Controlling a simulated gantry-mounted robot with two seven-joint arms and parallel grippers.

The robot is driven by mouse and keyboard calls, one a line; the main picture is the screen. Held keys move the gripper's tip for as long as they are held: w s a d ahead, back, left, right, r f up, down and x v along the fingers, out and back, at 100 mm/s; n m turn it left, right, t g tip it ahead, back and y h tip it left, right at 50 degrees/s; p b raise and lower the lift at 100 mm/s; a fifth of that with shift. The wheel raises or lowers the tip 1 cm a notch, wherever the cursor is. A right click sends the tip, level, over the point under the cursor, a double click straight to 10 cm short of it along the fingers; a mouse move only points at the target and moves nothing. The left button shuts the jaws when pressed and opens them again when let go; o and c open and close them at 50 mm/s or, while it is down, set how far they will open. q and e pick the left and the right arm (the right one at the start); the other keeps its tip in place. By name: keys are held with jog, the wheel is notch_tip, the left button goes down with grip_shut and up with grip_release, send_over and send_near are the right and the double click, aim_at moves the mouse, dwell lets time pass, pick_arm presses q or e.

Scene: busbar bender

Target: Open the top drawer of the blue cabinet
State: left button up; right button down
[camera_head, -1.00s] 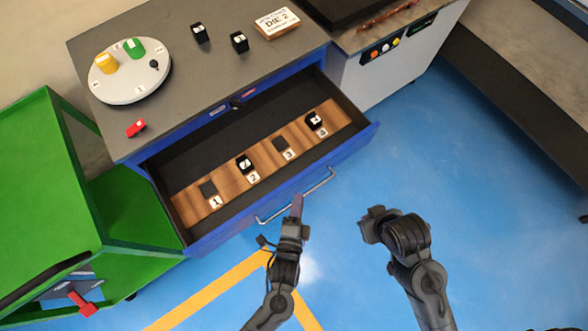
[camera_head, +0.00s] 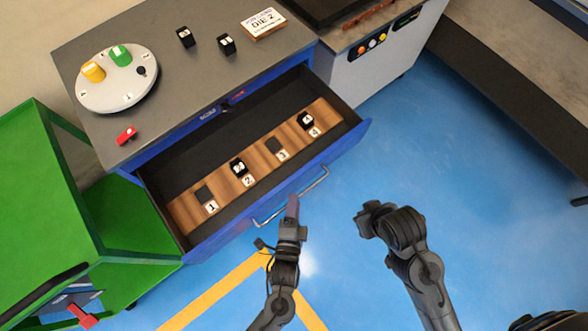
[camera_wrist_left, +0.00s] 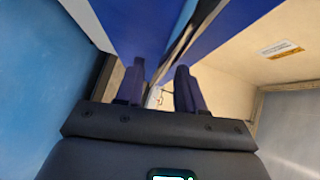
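The blue cabinet (camera_head: 160,152) has its top drawer (camera_head: 347,141) pulled far out, with the inside in full view. The drawer holds a wooden strip with numbered places 1, 2, 3 and another, and black blocks sit at some of them. The drawer's bar handle (camera_head: 315,184) is on its blue front. My left gripper (camera_head: 292,206) is at the middle of the handle. In the left wrist view its two fingers (camera_wrist_left: 159,88) stand apart beside the blue front; contact with the handle is unclear. My right gripper (camera_head: 366,220) is over the floor right of the drawer, its fingers unclear.
A round white dial plate (camera_head: 118,92) with yellow and green pieces, a red piece (camera_head: 126,135), black blocks and a DIE 2 box (camera_head: 263,22) lie on the cabinet top. A green cart (camera_head: 40,200) stands left. Blue floor (camera_head: 420,150) is free at right.

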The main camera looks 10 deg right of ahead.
pick_arm(q)
jog(key=p+v, duration=0.1)
jog(key=v, duration=0.9)
jog(key=shift+s, duration=0.25)
